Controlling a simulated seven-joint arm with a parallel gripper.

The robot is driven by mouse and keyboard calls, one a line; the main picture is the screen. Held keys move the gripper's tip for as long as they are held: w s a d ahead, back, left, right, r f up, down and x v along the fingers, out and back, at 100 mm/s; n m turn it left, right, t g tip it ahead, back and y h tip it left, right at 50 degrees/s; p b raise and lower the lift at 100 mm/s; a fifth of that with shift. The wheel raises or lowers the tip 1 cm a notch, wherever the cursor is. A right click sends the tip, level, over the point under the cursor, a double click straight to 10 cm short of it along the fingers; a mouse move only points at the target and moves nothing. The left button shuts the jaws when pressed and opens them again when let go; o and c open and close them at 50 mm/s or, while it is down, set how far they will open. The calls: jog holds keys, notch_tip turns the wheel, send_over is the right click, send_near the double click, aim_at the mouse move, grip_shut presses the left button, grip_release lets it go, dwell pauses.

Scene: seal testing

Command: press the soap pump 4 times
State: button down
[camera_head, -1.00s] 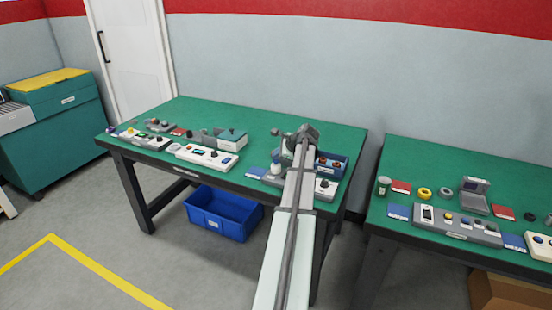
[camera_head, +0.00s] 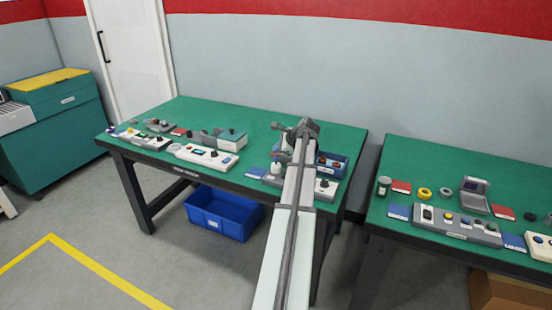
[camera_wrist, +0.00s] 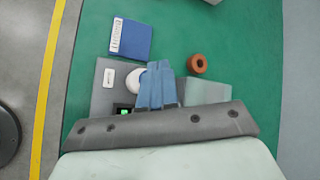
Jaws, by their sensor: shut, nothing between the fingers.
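The soap pump (camera_head: 276,169) is a small white rounded bottle on a grey base near the front of the left table, just left of my arm. In the wrist view a white round part of it (camera_wrist: 137,81) shows beside my fingers, and the rest is hidden behind them. My gripper (camera_wrist: 156,68) has its blue fingers together with nothing between them. It points down over the grey base (camera_wrist: 104,88), beside or above the white part. I cannot tell whether the fingers touch the pump.
A blue booklet (camera_wrist: 130,38) and an orange-brown ring (camera_wrist: 197,64) lie near the base. A blue box (camera_head: 335,162) stands right of my arm. Several control panels sit on the left side of the table (camera_head: 180,115). A blue bin (camera_head: 222,213) is below. A second table stands right.

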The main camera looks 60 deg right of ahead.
aim_at(277, 158)
jog(key=shift+r, duration=0.15)
jog(key=shift+r, duration=2.35)
dwell(1.1)
notch_tip(277, 158, up, 4)
jog(key=shift+f, duration=0.1)
dwell(0.4)
jog(key=shift+f, duration=4.4)
jog(key=shift+f, duration=0.4)
